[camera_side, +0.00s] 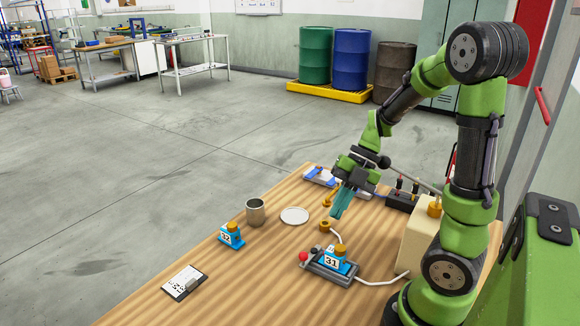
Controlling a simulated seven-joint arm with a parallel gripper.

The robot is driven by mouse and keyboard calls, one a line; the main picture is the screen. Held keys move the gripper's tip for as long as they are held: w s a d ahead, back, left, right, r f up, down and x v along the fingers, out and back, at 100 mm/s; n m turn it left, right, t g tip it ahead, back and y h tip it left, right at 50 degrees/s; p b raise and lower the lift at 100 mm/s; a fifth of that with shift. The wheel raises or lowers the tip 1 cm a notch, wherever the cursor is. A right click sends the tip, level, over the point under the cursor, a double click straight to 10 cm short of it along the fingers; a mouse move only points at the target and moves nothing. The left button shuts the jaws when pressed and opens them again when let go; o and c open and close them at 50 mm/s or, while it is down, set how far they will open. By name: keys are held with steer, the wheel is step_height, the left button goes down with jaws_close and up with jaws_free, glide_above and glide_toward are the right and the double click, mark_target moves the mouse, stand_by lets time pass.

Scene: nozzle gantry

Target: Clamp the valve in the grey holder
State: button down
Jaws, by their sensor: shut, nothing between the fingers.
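A blue block with a brass top, marked 31 (334,261), sits on the grey holder (317,270) near the front middle of the table. It looks upright; I cannot tell how tightly it is held. A red knob (303,257) stands at the holder's left end. A similar blue block marked 32 (231,236) stands upright on the table, to the left. My gripper (337,215) points down with its teal fingers together and empty. It is above and behind the holder, apart from both blocks.
A metal cup (256,212), a white plate (294,215) and a clipboard (184,282) are on the wooden table (140,305). Small brass rings (325,226) lie near my fingers. A black box with levers (401,201) and a cream box (415,247) stand right. A white cable (378,281) runs beside the holder.

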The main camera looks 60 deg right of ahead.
glide_above(309, 262)
steer(key=s+d, duration=0.1)
steer(key=s, duration=0.1)
step_height(309, 262, down, 8)
steer(key=shift+w+d+f, duration=0.1)
steer(key=shift+f, duration=0.05)
steer(key=shift+w+a, duration=0.35)
steer(key=shift+w, duration=0.1)
stand_by(0.9)
steer(key=shift+w+a, duration=0.2)
steer(key=shift+w, duration=0.3)
steer(key=shift+w+d, duration=0.2)
steer(key=shift+w, duration=0.8)
stand_by(0.9)
steer(key=s+d+r, duration=0.1)
steer(key=s+r, duration=0.4)
steer(key=r, duration=0.3)
steer(key=shift+s+d+r, duration=0.15)
steer(key=shift+d+r, duration=0.05)
steer(key=shift+d, duration=0.2)
